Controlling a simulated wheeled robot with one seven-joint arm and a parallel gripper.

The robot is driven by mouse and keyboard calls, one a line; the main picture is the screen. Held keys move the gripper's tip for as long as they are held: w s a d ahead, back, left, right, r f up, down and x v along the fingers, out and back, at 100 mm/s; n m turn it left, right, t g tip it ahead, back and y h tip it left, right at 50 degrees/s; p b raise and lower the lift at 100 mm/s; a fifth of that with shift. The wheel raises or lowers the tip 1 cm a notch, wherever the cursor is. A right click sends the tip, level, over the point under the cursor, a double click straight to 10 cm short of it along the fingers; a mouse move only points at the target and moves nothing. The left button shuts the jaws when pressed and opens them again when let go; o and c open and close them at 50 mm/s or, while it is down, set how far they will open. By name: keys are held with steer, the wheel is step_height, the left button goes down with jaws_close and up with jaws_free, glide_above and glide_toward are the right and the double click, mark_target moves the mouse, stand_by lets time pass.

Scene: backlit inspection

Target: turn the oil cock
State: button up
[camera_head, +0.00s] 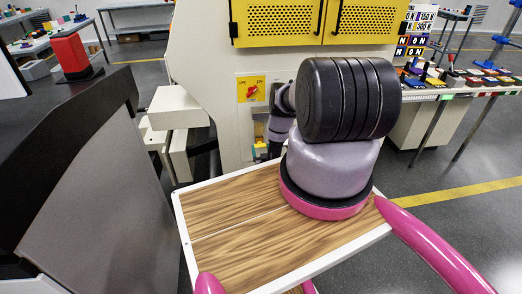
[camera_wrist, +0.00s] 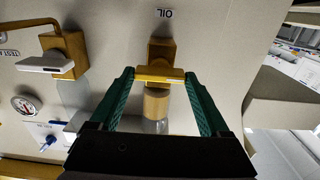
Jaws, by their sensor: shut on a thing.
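The oil cock (camera_wrist: 158,52) is a brass body on a pale panel, under a label reading OIL, in the wrist view. Its yellow crossbar handle (camera_wrist: 160,75) lies across the picture, nearly level. My gripper (camera_wrist: 160,77) has its two green fingers at the two ends of this handle and is shut on it. Below the handle, a round brass part and a clear piece show between the fingers. In the head view my arm hides most of this area, and I cannot make out the cock there.
A second brass cock (camera_wrist: 68,55) with a white lever stands left of the fingers, near a partly hidden TEST label. A round gauge (camera_wrist: 26,105) is farther left. In the head view, a red switch (camera_head: 252,90) sits on a yellow plate beside my arm.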

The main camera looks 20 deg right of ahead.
steer(key=shift+n, duration=0.3)
steer(key=n, duration=0.3)
steer(key=shift+n, duration=0.4)
steer(key=n, duration=0.4)
steer(key=shift+a+n, duration=0.1)
steer(key=shift+n, duration=0.2)
steer(key=n, duration=0.8)
steer(key=shift+f+n, duration=0.1)
steer(key=shift+n, duration=0.5)
steer(key=o, duration=1.2)
steer(key=v, duration=1.1)
